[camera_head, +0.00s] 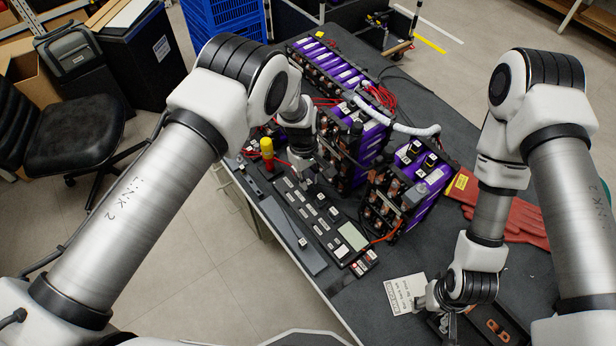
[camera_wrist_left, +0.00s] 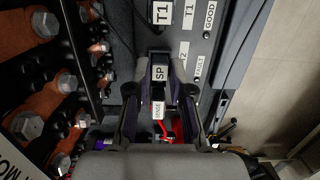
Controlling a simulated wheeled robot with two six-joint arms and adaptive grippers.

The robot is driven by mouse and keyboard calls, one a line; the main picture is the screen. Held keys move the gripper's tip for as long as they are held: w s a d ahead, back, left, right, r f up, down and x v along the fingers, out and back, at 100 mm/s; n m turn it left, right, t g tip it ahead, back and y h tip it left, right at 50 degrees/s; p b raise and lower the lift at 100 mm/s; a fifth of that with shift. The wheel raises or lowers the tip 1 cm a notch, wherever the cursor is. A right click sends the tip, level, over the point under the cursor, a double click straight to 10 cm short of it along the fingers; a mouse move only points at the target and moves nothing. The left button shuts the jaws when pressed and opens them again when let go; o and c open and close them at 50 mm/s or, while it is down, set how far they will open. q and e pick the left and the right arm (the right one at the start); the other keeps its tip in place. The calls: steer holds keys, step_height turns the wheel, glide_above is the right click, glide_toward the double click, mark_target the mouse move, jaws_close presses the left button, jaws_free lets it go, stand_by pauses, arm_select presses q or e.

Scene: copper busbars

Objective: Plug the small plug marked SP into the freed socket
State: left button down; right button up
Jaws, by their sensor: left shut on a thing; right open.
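The small plug marked SP (camera_wrist_left: 159,73) is held between the two fingers of my left gripper (camera_wrist_left: 159,95) in the left wrist view. A second white label shows on or just below it. Above it is a dark block marked T1 (camera_wrist_left: 160,14). The dark panel (camera_wrist_left: 190,70) beside it carries labels T1, GOOD and FAULT. I cannot tell which socket is free, or whether the plug touches the panel. In the head view my left gripper (camera_head: 316,174) is over the far part of the labelled unit (camera_head: 325,225). My right gripper (camera_head: 430,301) is open near a white card.
Purple battery modules (camera_head: 345,130) with copper busbars stand close beside the left gripper. Bolted copper bars (camera_wrist_left: 50,70) line the left of the wrist view. A yellow-and-red tool (camera_head: 267,150) stands nearby. Red gloves (camera_head: 515,220) and the white card (camera_head: 405,293) lie at the right.

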arm_select(q)
steer(key=shift+f, duration=0.1)
steer(key=shift+f, duration=0.1)
arm_select(e)
steer(key=shift+f, duration=0.2)
arm_select(q)
steer(key=c, duration=1)
jaws_free()
steer(key=shift+o, duration=0.2)
step_height(320, 180, up, 6)
steer(key=p, duration=0.4)
arm_select(e)
step_height(320, 180, up, 4)
steer(key=shift+r, duration=0.1)
